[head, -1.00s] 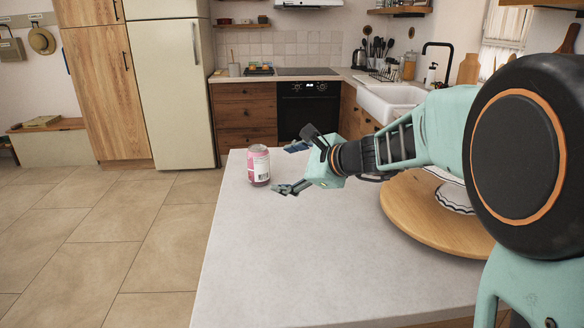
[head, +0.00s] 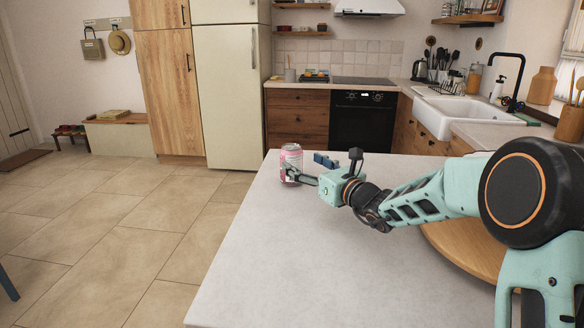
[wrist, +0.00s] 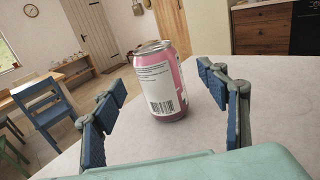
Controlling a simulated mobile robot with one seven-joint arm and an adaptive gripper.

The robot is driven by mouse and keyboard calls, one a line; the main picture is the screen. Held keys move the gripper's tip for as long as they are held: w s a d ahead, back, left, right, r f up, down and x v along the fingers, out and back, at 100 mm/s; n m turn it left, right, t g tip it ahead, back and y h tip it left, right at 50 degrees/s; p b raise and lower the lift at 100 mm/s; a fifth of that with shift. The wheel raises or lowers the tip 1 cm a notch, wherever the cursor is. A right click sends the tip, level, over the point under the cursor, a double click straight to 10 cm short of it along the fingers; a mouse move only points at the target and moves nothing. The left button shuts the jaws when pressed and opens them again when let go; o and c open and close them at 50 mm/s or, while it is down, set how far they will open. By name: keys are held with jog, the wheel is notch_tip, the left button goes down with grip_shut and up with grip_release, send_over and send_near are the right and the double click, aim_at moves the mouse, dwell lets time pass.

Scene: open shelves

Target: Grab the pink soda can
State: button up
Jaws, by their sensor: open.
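The pink soda can (head: 291,160) stands upright near the far left corner of the light grey counter (head: 290,240). In the wrist view the can (wrist: 160,85) shows its white label and barcode, just beyond and between the two blue-padded fingers. My gripper (wrist: 168,108) is open, with a finger on either side and nothing held. In the head view my gripper (head: 308,170) reaches in from the right, low over the counter, its near finger overlapping the can's lower part. Whether any finger touches the can cannot be told.
A round wooden board (head: 465,250) lies on the counter at right, partly hidden by my arm. The counter's left edge is close to the can, with open floor beyond. The front of the counter is clear. A blue chair (wrist: 45,105) stands off to the left in the wrist view.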

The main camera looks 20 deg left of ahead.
aim_at(291, 156)
jog(key=shift+x, duration=3.05)
jog(key=shift+s+a+r, duration=0.1)
jog(key=shift+s+r, duration=0.05)
jog(key=shift+s, duration=0.05)
jog(key=shift+c, duration=0.7)
jog(key=c, duration=0.8)
